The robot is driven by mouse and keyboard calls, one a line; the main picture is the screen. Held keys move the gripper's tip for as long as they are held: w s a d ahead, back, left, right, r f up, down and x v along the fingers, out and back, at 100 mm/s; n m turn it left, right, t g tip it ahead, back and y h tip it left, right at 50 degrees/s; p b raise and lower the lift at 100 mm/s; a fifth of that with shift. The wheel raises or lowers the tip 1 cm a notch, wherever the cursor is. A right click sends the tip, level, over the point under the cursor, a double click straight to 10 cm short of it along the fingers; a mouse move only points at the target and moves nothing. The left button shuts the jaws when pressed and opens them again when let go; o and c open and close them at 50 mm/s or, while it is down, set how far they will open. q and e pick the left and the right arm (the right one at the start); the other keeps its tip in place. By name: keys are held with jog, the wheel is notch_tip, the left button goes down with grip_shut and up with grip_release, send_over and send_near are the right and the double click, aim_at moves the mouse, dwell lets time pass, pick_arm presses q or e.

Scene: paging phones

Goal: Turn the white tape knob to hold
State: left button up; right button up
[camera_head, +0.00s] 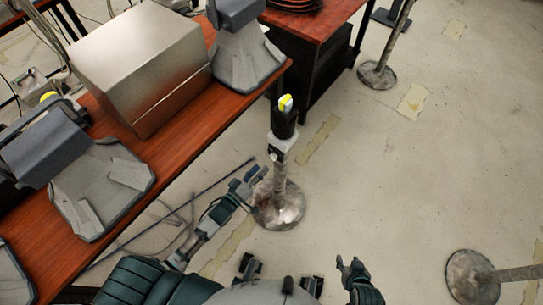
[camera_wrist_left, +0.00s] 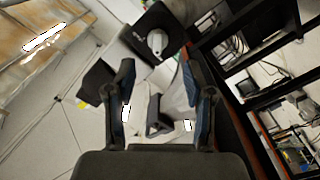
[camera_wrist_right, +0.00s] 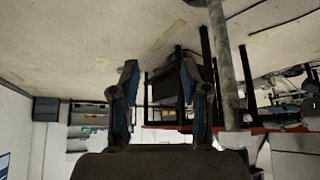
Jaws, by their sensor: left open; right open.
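A black box (camera_head: 284,126) tops a metal post beside the table, with a yellow and white knob (camera_head: 286,103) on its upper end. In the left wrist view, a pale knob (camera_wrist_left: 157,42) sits on the face of a black box (camera_wrist_left: 158,22), beyond the fingertips. My left gripper (camera_head: 258,174) is open and empty, lower than the box and left of the post in the head view. It shows with spread fingers in the left wrist view (camera_wrist_left: 157,62). My right gripper (camera_head: 346,264) is open and empty at the lower middle; its fingers also show in the right wrist view (camera_wrist_right: 158,70).
The post's round base (camera_head: 279,212) stands on the floor. A red-brown table (camera_head: 190,140) at left carries a metal box (camera_head: 140,60) and grey phone-like units (camera_head: 105,180). More posts stand at upper right and lower right (camera_head: 473,277). Floor right of the near post is clear.

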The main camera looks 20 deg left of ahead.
aim_at(272, 156)
pick_arm(q)
jog(key=b+x, duration=0.1)
jog(key=x, duration=0.6)
jog(key=shift+w+d, duration=0.15)
jog(key=shift+w, duration=0.05)
jog(key=shift+d, duration=0.15)
grip_shut()
pick_arm(e)
jog(key=w+t, duration=0.1)
jog(key=w+r, duration=0.1)
jog(key=w+a+t, duration=0.1)
jog(key=w, duration=0.1)
jog(key=shift+w+r+t+y, duration=0.1)
jog(key=shift+r+t+y, duration=0.2)
jog(key=shift+y, duration=0.1)
